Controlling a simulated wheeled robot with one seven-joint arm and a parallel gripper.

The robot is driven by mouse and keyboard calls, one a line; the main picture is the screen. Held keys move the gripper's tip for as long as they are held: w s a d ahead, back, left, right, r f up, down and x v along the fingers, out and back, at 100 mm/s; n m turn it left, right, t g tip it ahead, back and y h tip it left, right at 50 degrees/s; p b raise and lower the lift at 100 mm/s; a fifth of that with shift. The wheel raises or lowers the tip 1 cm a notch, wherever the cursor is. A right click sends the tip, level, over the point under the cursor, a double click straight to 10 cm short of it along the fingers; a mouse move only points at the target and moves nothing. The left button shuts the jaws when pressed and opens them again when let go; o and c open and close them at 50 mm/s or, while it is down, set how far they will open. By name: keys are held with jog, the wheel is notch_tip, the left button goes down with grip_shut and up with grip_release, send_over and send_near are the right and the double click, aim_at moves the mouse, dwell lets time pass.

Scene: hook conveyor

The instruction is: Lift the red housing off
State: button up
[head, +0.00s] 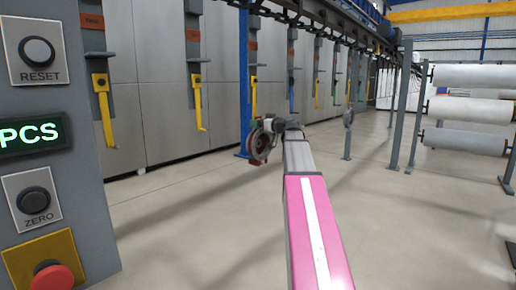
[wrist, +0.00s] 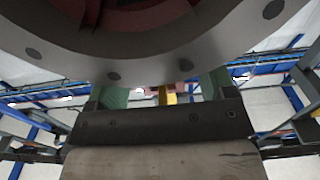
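The red housing (head: 259,146), with a grey rim, is at the far end of my arm, just below a yellow hook (head: 253,95). In the wrist view its grey flange (wrist: 155,58) with bolt holes and red inside (wrist: 130,18) fills the top, very close. My gripper (head: 280,124) is right beside the housing. In the wrist view my gripper (wrist: 163,88) has two green fingers set apart, with a yellow piece showing between them. The flange hides the fingertips, so I cannot tell whether they grip the housing or whether it still rests on the hook.
More yellow hooks (head: 197,100) hang in a row from the overhead conveyor (head: 300,12). A control panel (head: 85,200) stands close at left. A blue post (head: 244,80) is behind the housing. White rolls (head: 470,108) are racked at right. The floor (head: 420,215) at right is largely clear.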

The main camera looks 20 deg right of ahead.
aim_at(255, 114)
grip_shut()
jog(key=shift+r, duration=0.1)
jog(key=shift+r, duration=1.75)
jog(key=v, duration=1.8)
jog(key=shift+f, duration=0.35)
jog(key=shift+d+f, duration=0.1)
jog(key=shift+f, duration=0.5)
jog(key=shift+s+d, duration=0.15)
